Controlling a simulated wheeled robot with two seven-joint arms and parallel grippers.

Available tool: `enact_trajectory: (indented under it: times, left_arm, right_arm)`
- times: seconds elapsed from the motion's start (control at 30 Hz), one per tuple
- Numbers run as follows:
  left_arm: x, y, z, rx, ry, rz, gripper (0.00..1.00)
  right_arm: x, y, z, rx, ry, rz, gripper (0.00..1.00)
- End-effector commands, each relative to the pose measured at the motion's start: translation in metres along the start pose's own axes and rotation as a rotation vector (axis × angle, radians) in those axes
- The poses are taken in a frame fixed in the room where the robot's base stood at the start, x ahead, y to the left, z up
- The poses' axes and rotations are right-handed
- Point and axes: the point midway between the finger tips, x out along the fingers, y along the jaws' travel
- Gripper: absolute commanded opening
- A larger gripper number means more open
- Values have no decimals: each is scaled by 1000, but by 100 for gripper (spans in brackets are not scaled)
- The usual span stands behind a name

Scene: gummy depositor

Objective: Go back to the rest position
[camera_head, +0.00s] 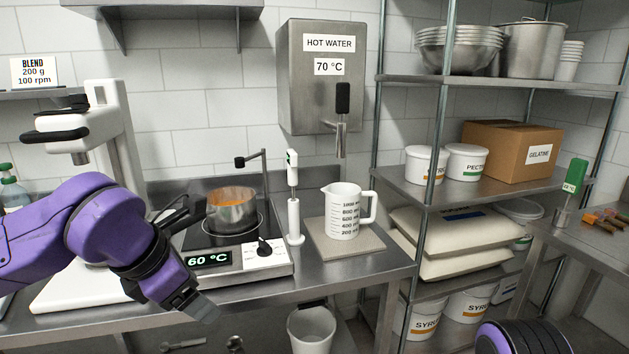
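My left arm is purple and comes in from the left. Its gripper (200,307) points down and to the right, in front of the counter's front edge, below the hot plate (250,262). I see its grey tip, but not whether the fingers are apart, and I see nothing held in it. Of my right arm only a purple and black part shows at the bottom right edge; its gripper is out of view.
A white measuring jug (343,212) stands on a mat (380,240) to the right. A white stand mixer (110,120) is behind my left arm. A loaded shelf rack (406,190) stands right.

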Motion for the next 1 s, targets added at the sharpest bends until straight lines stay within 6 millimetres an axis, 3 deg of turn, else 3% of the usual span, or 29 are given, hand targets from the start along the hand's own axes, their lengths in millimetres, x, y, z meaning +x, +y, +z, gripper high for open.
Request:
enact_trajectory:
  times: [0.17, 0.27, 0.43, 0.53, 0.67, 0.7, 0.77, 0.9, 1.0]
  left_arm:
    - [39, 15, -4, 62, 33, 151, 74]
    - [74, 19, -11, 134, 76, 235, 74]
    - [148, 10, -37, 340, 172, 345, 74]
    - [201, -8, -69, 533, 240, 379, 74]
    - [271, -54, -142, 890, 327, 339, 74]
    - [287, -70, -171, 1005, 350, 303, 74]
    - [304, -95, -217, 1175, 378, 230, 74]
    - [312, -140, -326, 1521, 442, 9, 74]
    - [299, -153, -385, 1677, 504, -127, 74]
  right_arm:
    - [0, 0, 0, 0, 0, 0, 43]
    - [0, 0, 0, 0, 0, 0, 43]
    - [0, 0, 0, 0, 0, 0, 43]
    - [0, 0, 0, 0, 0, 0, 43]
    - [0, 0, 0, 0, 0, 0, 43]
    - [0, 0, 0, 0, 0, 0, 43]
    - [0, 0, 0, 0, 0, 0, 43]
    - [0, 0, 0, 0, 0, 0, 43]
    - [0, 0, 0, 0, 0, 0, 43]
